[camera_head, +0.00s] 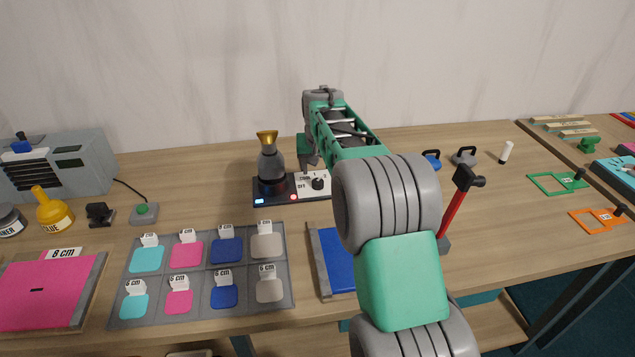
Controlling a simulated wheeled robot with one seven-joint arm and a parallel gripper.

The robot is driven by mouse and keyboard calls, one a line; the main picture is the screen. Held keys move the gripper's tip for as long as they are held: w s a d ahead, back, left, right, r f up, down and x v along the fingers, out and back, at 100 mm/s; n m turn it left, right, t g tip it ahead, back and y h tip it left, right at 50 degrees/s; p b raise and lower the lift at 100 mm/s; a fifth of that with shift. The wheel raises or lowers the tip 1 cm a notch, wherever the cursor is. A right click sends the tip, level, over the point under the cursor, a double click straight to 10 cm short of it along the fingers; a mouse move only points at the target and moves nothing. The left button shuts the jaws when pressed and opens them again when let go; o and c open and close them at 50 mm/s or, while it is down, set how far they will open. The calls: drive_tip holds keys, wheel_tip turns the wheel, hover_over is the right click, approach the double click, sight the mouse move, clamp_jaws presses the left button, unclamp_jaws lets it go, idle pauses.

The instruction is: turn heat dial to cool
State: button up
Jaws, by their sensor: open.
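The heat dial (318,184) is a small black knob on a white panel (303,189) with tiny marks that I cannot read fully. The panel is on a dark base (275,200) that also carries a grey device with a gold top (268,160). My gripper (309,165) is just above and behind the dial, apart from it as far as I can tell. It is open and empty, and seen small, with its fingers pointing down. My own arm covers the right end of the base. I cannot tell which setting the dial points to.
A tray of coloured pads (202,272) lies in front of the base. A blue panel in a grey frame (335,262) is partly hidden by my arm. A red lever (455,205) stands right of it. A grey machine (60,165) is at the far left. A wall is behind.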

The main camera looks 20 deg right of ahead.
sight(318, 181)
drive_tip(key=x, duration=0.4)
drive_tip(key=p+x, duration=0.1)
drive_tip(key=x, duration=0.3)
drive_tip(key=shift+w+d, duration=0.1)
drive_tip(key=shift+w, duration=0.15)
drive_tip(key=shift+r, duration=0.1)
drive_tip(key=shift+c, duration=0.3)
clamp_jaws()
